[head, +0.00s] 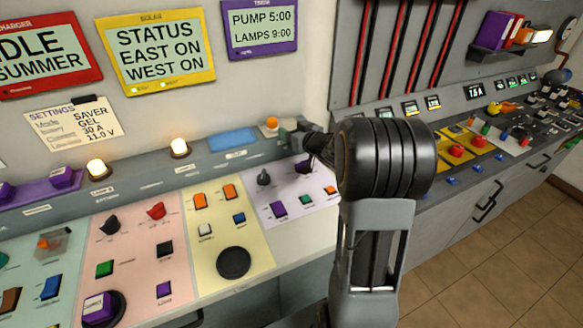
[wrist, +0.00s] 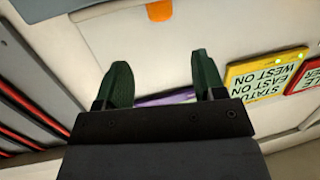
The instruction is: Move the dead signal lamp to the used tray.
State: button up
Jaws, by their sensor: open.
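My gripper (head: 287,130) is at the back ledge of the console, right of centre in the head view. In the wrist view its two dark green fingers (wrist: 157,82) are apart with nothing held between them. A small orange rounded thing, perhaps the unlit lamp (head: 272,122), sits on a pale base just left of the fingers; an orange piece (wrist: 159,10) shows beyond the fingertips in the wrist view. Two lit lamps (head: 97,168) (head: 179,148) stand on the ledge further left. A flat blue tray or pad (head: 232,140) lies between; its label is unreadable, so I cannot tell whether it is the used tray.
A purple tray (head: 30,191) with purple blocks is at the far left of the ledge. Knobs and buttons cover the sloped panels (head: 213,227) in front. Wall signs (head: 158,52) hang behind. A second console (head: 500,140) stands right; the blue pad's surface looks bare.

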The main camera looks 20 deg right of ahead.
jog(key=s+a+f+g+h, duration=0.1)
jog(key=s+a+g, duration=0.3)
jog(key=s, duration=0.5)
jog(key=s+a+m+g+h, duration=0.1)
jog(key=s+a+g, duration=0.3)
jog(key=s, duration=0.5)
jog(key=s+a+f+m+g+h, duration=0.1)
jog(key=s+a+g, duration=0.3)
jog(key=s, duration=0.5)
jog(key=shift+s+a+f, duration=0.35)
jog(key=shift+s+a, duration=0.05)
jog(key=shift+a, duration=0.45)
